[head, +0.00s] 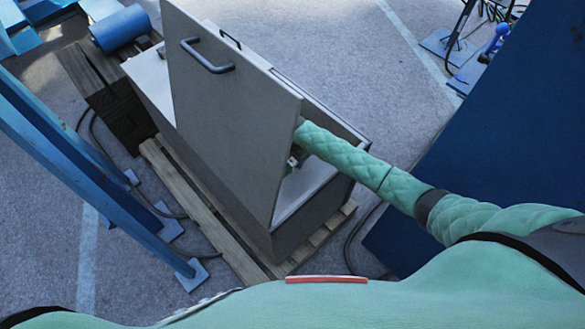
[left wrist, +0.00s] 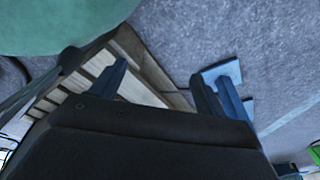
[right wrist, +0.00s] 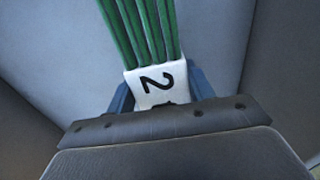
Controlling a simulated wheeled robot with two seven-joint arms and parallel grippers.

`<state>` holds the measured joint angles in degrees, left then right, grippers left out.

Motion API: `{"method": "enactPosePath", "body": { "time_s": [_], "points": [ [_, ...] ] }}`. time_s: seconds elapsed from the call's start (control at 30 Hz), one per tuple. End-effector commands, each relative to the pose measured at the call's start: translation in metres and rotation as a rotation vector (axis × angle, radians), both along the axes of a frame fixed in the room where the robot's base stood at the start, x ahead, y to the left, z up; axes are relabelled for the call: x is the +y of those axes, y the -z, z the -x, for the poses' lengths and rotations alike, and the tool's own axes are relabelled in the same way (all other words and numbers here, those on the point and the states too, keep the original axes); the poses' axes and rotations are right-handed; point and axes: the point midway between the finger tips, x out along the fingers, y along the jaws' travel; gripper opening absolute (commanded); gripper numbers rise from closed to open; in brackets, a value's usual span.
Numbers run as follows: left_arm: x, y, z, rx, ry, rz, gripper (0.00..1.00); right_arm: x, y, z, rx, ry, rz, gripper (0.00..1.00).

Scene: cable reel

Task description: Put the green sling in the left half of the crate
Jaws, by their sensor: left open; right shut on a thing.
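The grey crate (head: 312,226) stands on a wooden pallet, with a large grey panel (head: 225,125) with a handle raised upright over it. My right arm reaches in behind this panel from the right. In the head view my right gripper (head: 294,160) is mostly hidden by the panel edge. In the right wrist view the right gripper (right wrist: 158,95) is shut on the white tag, marked 2, of the green sling (right wrist: 140,30). Its green strands run up between grey walls. The sling is hidden in the head view. My left gripper (left wrist: 160,88) is open and empty near the pallet slats.
The wooden pallet (head: 190,200) edges the crate. A blue frame (head: 95,165) with foot plates stands at left, and a blue roller (head: 122,30) lies behind the crate. A dark blue surface (head: 490,150) fills the right. Cables lie on the grey floor.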

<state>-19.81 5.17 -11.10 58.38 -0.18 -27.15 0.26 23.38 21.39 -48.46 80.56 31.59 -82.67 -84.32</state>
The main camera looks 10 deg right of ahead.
Motion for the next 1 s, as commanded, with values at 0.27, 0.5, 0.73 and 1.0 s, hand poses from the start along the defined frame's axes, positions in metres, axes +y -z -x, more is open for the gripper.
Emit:
{"method": "enactPosePath", "body": {
  "time_s": [0.27, 0.5, 0.73, 1.0],
  "points": [
    [-0.014, -0.021, -0.030, 0.001, -0.007, 0.008, 0.74, 0.000, 0.024, 0.000, -0.001, 0.000, -0.001, 0.15],
    [-0.018, -0.031, -0.035, 0.008, -0.009, 0.011, 0.74, 0.000, 0.029, 0.000, -0.001, 0.001, 0.000, 0.15],
    [-0.029, -0.053, -0.046, 0.024, -0.016, 0.021, 0.74, 0.000, 0.047, 0.000, -0.001, 0.001, -0.001, 0.15],
    [-0.040, -0.087, -0.057, 0.045, -0.022, 0.031, 0.74, 0.000, 0.061, 0.000, -0.001, 0.001, 0.000, 0.15]
  ]
}}
